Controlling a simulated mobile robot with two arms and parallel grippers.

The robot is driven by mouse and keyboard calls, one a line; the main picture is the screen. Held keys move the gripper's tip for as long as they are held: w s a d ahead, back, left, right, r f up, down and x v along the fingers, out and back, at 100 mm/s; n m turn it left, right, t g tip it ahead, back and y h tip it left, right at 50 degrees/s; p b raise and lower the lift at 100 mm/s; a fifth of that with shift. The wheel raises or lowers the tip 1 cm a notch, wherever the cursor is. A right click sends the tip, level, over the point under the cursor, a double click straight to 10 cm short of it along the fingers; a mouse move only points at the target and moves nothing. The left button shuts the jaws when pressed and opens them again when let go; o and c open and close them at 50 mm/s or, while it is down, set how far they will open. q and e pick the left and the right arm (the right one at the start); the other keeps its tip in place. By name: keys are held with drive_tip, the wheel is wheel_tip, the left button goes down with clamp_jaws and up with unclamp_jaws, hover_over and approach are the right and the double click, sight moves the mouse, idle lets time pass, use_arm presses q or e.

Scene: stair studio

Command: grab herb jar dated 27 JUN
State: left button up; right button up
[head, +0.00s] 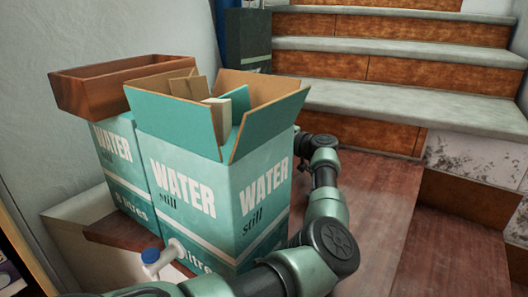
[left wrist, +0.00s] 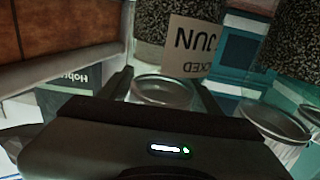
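In the left wrist view, a glass jar (left wrist: 160,40) of dark speckled contents appears upside down, with its metal lid (left wrist: 163,91) towards me. Its pale label (left wrist: 193,47) shows JUN and part of another word; the day number is out of sight. My left gripper (left wrist: 165,88) is open, with a finger on either side of the lid; I cannot tell whether they touch it. A second similar jar (left wrist: 297,45) stands to the right. In the head view my left arm reaches behind the open water box, which hides the gripper and jars. My right gripper is not in view.
The open teal water box (head: 215,195) stands beside another water box (head: 122,170) carrying a wooden trough (head: 105,88). A white piece with a blue cap (head: 151,256) is in front. Stairs (head: 400,95) rise behind. A dark box (left wrist: 65,103) lies left in the wrist view.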

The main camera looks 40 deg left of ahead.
use_arm(q)
clamp_jaws()
drive_tip(key=shift+r, duration=0.15)
